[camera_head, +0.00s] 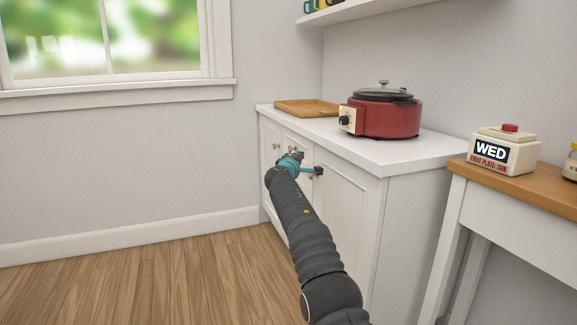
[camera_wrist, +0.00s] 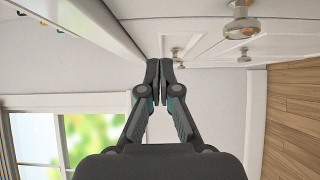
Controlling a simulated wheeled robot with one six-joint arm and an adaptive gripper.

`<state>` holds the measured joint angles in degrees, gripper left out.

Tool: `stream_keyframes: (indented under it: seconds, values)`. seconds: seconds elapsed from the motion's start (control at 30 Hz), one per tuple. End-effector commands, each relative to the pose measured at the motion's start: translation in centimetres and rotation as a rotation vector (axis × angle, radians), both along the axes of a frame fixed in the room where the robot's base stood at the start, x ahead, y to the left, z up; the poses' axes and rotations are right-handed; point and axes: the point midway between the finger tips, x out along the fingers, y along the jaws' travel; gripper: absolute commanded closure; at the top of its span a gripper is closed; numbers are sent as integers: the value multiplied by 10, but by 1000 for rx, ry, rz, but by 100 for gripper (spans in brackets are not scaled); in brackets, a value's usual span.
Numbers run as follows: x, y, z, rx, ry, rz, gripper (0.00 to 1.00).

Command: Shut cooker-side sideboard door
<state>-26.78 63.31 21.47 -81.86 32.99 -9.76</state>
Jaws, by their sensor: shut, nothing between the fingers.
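The white sideboard (camera_head: 420,180) stands against the wall with a red cooker (camera_head: 385,118) on its top. The cooker-side door (camera_head: 347,205) is the near panel on the right of its front. It looks about flush with the front; I cannot tell whether a small gap is left. My gripper (camera_head: 311,169) is in front of the sideboard, near the upper part of this door, and covers its knob area. In the wrist view my gripper (camera_wrist: 159,70) is shut and empty, with the sideboard front (camera_wrist: 205,40) beyond it. Contact with the door cannot be told.
Metal knobs (camera_wrist: 240,27) stick out from the sideboard front. A wooden tray (camera_head: 306,107) lies on the sideboard top. A wooden-topped table (camera_head: 520,185) with a day-display block (camera_head: 491,152) stands at the right. The wood floor (camera_head: 170,280) to the left is clear.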

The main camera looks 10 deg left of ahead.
Motion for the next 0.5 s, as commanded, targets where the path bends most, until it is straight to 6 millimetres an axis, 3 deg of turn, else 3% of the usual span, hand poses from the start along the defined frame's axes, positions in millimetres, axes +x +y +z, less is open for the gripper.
stream_keyframes:
  seconds: [0.5]
  values:
    - [-40,6,-2,0,-1,1,100]
